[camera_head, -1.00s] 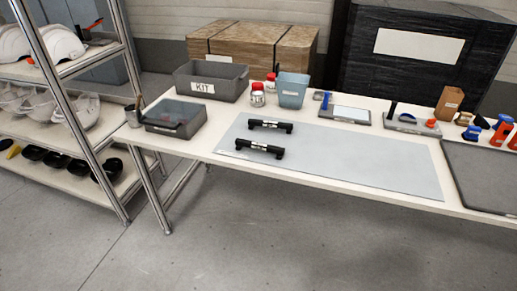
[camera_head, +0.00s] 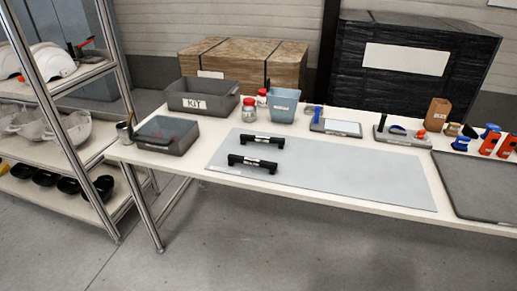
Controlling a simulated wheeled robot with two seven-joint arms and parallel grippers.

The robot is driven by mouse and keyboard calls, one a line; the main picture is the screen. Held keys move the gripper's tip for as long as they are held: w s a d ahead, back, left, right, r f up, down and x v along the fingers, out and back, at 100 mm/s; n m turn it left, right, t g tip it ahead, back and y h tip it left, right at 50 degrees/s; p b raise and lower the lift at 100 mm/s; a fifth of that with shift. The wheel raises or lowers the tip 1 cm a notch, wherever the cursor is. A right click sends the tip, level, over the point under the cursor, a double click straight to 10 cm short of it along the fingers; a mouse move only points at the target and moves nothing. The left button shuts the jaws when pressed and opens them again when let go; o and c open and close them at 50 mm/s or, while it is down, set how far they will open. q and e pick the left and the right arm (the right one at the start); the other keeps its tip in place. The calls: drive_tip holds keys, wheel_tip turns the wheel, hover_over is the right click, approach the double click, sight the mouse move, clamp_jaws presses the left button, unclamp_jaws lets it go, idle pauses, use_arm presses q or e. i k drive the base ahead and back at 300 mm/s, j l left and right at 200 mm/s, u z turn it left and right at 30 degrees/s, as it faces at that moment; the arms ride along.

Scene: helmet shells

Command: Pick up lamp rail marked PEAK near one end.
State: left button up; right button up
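Two black lamp rails lie on the grey mat (camera_head: 350,182) on the white table, in its left part. The far rail (camera_head: 263,141) and the near rail (camera_head: 252,163) are roughly parallel and apart, each with a pale label at its middle. The label text is too small to read, so I cannot tell which is marked PEAK. Neither of my grippers shows in the head view.
A grey KIT bin (camera_head: 203,97), a dark lidded box (camera_head: 166,134), red-capped jars (camera_head: 249,112) and a blue bin (camera_head: 283,105) stand left and behind the mat. Tools and a dark tray (camera_head: 480,182) are at right. Shelves (camera_head: 62,180) stand left. The mat's right part is clear.

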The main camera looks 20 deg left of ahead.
sight(252, 163)
drive_tip(key=i+l+u, duration=0.3)
drive_tip(key=l, duration=0.3)
drive_tip(key=i+l+u, duration=0.15)
drive_tip(key=i+l, duration=0.15)
